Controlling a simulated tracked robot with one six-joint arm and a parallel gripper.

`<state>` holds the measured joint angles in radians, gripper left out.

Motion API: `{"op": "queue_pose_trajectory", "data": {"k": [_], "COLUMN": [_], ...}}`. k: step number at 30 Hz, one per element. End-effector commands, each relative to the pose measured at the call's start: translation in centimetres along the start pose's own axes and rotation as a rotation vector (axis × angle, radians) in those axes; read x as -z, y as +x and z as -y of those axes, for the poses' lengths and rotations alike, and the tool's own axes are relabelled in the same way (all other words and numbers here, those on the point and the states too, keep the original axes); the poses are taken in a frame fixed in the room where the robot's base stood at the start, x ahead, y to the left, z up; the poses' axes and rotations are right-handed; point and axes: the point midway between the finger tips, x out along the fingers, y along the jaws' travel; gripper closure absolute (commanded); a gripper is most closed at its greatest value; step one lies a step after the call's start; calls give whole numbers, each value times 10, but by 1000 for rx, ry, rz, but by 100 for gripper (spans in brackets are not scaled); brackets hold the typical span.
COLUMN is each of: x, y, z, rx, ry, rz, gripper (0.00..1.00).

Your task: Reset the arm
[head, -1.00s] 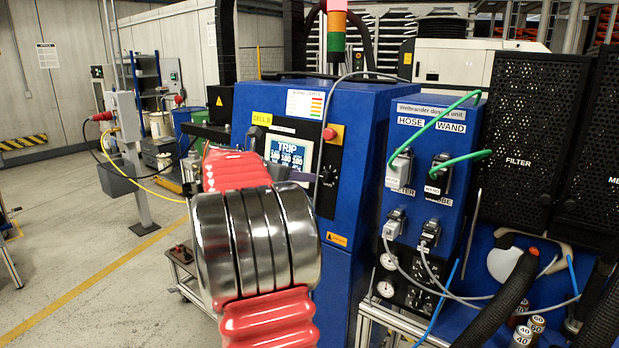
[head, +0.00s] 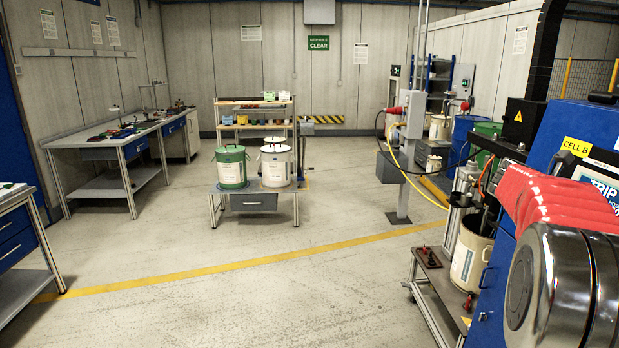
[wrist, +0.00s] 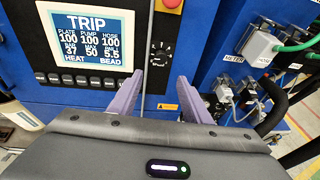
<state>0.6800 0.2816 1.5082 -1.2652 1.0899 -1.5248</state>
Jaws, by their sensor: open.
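My gripper (wrist: 170,72) is in the wrist view, with its two purple fingers spread and nothing between them. It points at the front of the blue CELL B cabinet (wrist: 205,15), to the right of the TRIP screen (wrist: 88,38) and below a dial. I cannot tell how far the fingertips are from the cabinet. In the head view my red and metal arm (head: 560,230) fills the lower right edge, in front of the cabinet. The gripper itself is out of that view. The arm hides part of the TRIP screen there.
A trolley (head: 428,268) with a pale drum (head: 468,255) stands beside the cabinet. A low table (head: 253,202) with a green-and-white drum (head: 230,168) stands mid-floor. Workbenches (head: 100,145) line the left. A grey post (head: 410,150) carries a yellow cable. The floor between is clear.

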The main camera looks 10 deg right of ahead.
Motion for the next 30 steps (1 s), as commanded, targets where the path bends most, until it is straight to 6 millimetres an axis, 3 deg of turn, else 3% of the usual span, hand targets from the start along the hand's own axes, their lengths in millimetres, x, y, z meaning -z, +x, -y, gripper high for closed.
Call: {"op": "queue_pose_trajectory", "data": {"k": [5, 8, 13, 16, 20, 24, 30], "x": [0, 10, 70, 104, 146, 188, 234], "y": [0, 1, 3, -10, -44, -93, -162], "z": [-1, -2, 5, 16, 28, 42, 64], "rx": [-3, -6, 34, 71, 123, 191, 292], "ry": [76, 189, 432, 594, 805, 1012, 1229], "rz": [-1, -34, -174, -268, -396, -532, -697], "gripper": [56, 56, 56, 56, 56, 56, 56]}}
